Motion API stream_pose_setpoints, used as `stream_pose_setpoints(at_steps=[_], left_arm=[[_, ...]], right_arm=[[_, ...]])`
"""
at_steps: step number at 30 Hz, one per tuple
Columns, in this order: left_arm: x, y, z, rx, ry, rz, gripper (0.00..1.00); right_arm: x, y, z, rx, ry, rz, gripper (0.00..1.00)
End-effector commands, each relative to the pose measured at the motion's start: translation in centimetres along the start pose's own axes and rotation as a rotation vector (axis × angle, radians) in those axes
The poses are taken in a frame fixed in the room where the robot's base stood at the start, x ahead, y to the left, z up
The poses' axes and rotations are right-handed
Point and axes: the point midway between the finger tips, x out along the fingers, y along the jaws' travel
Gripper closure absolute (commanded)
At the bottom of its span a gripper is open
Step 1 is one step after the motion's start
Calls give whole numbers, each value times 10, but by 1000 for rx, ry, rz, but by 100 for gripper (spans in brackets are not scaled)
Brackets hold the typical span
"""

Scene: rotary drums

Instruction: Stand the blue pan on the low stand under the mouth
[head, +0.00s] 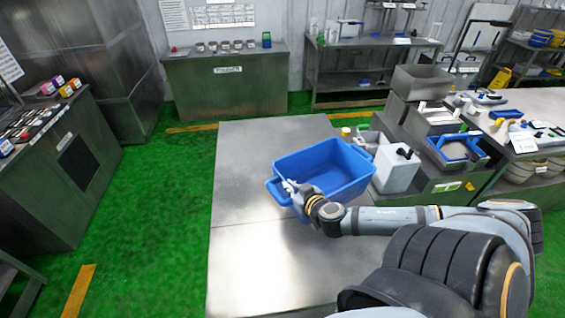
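The blue pan (318,168) is an open, deep rectangular tub with a handle at each end. It is over the right part of the steel table, close to or on its top; I cannot tell if it touches. My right gripper (292,190) is at the pan's near left wall, by the handle. Its fingers are small and partly merged with the rim, so I cannot tell whether they are closed on it. My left gripper is not in view. I cannot make out the low stand or a drum mouth.
The steel table (250,265) is bare at its left and front. A white canister (396,168) stands close to the pan's right side. Grey bins (421,83) and a blue tray (456,147) are on the bench farther right. Green floor lies open to the left.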

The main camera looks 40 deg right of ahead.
Motion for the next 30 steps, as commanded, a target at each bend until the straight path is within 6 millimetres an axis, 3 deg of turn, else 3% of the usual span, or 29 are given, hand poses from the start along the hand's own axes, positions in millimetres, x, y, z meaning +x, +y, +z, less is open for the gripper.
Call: stream_pose_setpoints(at_steps=[5,7,15,18,22,30], left_arm=[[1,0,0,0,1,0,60],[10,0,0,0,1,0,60],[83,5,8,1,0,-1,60],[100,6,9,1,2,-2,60],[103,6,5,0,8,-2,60],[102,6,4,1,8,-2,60]], right_arm=[[1,0,0,-3,2,1,100],[7,-2,2,-1,5,1,100],[58,-17,10,7,11,2,100],[77,-24,8,15,12,0,100],[98,-32,3,17,8,-1,100],[145,-45,27,5,3,0,100]])
